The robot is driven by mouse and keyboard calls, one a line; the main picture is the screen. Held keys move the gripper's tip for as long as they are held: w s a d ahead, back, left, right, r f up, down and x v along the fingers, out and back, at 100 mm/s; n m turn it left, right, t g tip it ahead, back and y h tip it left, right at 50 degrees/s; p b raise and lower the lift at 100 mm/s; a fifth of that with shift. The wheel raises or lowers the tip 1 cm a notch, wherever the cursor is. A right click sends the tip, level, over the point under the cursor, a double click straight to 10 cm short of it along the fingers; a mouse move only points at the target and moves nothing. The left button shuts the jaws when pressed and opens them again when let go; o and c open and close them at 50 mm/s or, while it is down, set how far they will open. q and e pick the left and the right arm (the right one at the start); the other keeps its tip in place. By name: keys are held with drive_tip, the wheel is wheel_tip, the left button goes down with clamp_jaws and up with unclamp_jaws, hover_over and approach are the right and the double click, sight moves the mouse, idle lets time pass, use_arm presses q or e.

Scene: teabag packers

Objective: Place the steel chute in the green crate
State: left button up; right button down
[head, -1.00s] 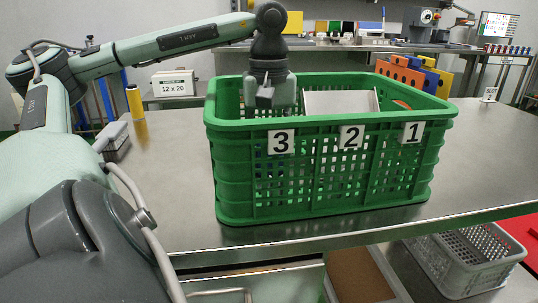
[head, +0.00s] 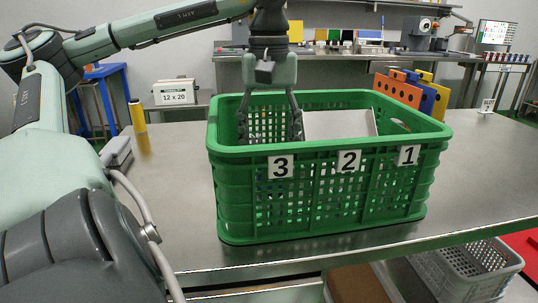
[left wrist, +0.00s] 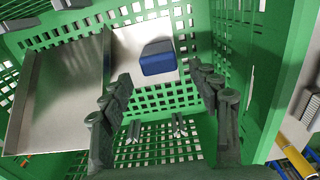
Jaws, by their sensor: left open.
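The green crate (head: 232,200) stands on the steel table, with labels 3, 2 and 1 on its near side. The steel chute (head: 338,123), a pale sheet-metal piece, shows inside it, partly hidden by the near wall. In the left wrist view the chute (left wrist: 68,95) lies in the crate with raised edges; I cannot tell whether the steel plate beside it is part of it. My right gripper is out of view.
A blue block (left wrist: 158,57) lies on steel inside the crate, and small metal pieces (left wrist: 178,125) show near the floor. A yellow cylinder (head: 137,115) stands left. Orange, blue and yellow panels (head: 397,90) stand behind the crate. A grey basket (head: 455,268) sits lower right.

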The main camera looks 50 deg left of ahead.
use_arm(q)
wheel_tip(320, 180, up, 5)
drive_tip(key=shift+f+p, duration=0.1)
drive_tip(key=shift+p, duration=0.2)
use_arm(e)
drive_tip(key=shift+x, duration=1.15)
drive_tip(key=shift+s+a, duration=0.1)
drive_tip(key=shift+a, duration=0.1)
